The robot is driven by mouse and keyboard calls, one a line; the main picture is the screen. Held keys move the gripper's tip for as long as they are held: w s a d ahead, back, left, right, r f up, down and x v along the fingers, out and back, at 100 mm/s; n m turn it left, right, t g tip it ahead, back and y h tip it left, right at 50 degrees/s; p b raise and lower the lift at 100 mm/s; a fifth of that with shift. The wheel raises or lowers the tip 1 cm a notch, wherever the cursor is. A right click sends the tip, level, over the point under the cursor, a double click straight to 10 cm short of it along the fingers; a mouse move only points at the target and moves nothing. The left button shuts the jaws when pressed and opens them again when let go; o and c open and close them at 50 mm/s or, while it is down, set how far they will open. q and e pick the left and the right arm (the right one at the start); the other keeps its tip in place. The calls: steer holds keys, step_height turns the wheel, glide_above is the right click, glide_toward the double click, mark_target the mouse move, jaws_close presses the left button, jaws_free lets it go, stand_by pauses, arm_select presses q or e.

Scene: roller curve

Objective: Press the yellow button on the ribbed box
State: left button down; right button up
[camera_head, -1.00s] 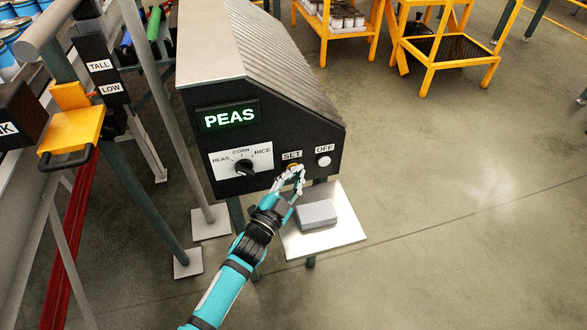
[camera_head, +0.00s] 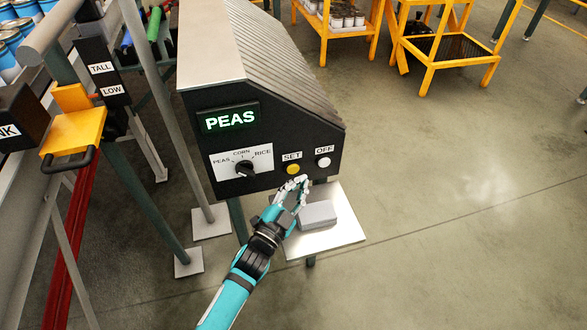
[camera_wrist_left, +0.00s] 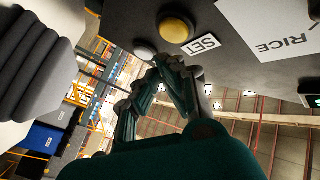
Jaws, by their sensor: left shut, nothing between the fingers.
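The ribbed box (camera_head: 290,70) is black-fronted with a slanted ribbed top, and its green display reads PEAS. The yellow button (camera_head: 293,169) sits under the SET label, left of the white OFF button (camera_head: 323,162). In the left wrist view the yellow button (camera_wrist_left: 175,27) shows uncovered, with the white button (camera_wrist_left: 145,49) beside it. My left gripper (camera_head: 303,179) is shut and empty, its fingertips just below and right of the yellow button, apart from it in the left wrist view. My right gripper is not in view.
A selector dial (camera_head: 244,168) marked PEAS, CORN, RICE is left of the button. A grey block (camera_head: 318,214) lies on a pale plate (camera_head: 345,240) below the box. Open floor is at right.

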arm_select(q)
steer(key=shift+s+d+p, duration=0.2)
steer(key=shift+s+d, duration=0.1)
steer(key=shift+s, duration=0.65)
steer(key=shift+s+d+p, duration=0.15)
steer(key=shift+s+d, duration=0.15)
steer(key=shift+s, duration=0.6)
steer(key=shift+a, duration=0.1)
